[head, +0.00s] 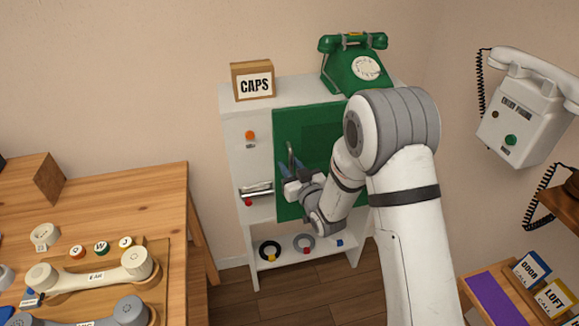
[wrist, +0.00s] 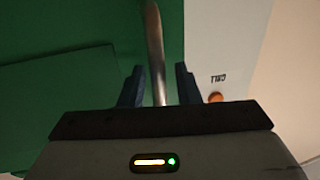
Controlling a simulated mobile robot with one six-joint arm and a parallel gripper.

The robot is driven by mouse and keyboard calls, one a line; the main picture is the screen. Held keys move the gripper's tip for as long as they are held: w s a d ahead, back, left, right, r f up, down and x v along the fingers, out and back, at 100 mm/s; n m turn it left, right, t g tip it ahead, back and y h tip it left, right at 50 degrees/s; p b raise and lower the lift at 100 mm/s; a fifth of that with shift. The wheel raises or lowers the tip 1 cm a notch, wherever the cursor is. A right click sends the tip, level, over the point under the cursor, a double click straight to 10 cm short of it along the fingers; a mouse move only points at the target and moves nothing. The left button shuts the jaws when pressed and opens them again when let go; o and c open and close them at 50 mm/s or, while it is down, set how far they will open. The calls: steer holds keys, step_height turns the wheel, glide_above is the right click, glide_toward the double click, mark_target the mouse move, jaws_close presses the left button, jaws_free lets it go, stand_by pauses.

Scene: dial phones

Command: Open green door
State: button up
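The green door (head: 292,130) is on the front of a white cabinet and looks shut in the head view; my arm hides part of it. It also fills the upper left of the wrist view (wrist: 60,95). A grey metal bar handle (head: 290,157) stands upright near the door's left edge. My gripper (head: 292,174) is at the handle. In the wrist view, the handle (wrist: 155,50) runs between the two dark fingers of my gripper (wrist: 159,84), with visible gaps on both sides, so the gripper is open around it.
The white cabinet (head: 233,112) carries a CAPS box (head: 254,82) and a green dial phone (head: 354,68) on top. An orange button (head: 250,135) is left of the door. A wooden table (head: 120,195) stands left; a white wall phone (head: 520,115) hangs right.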

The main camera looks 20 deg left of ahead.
jaws_close()
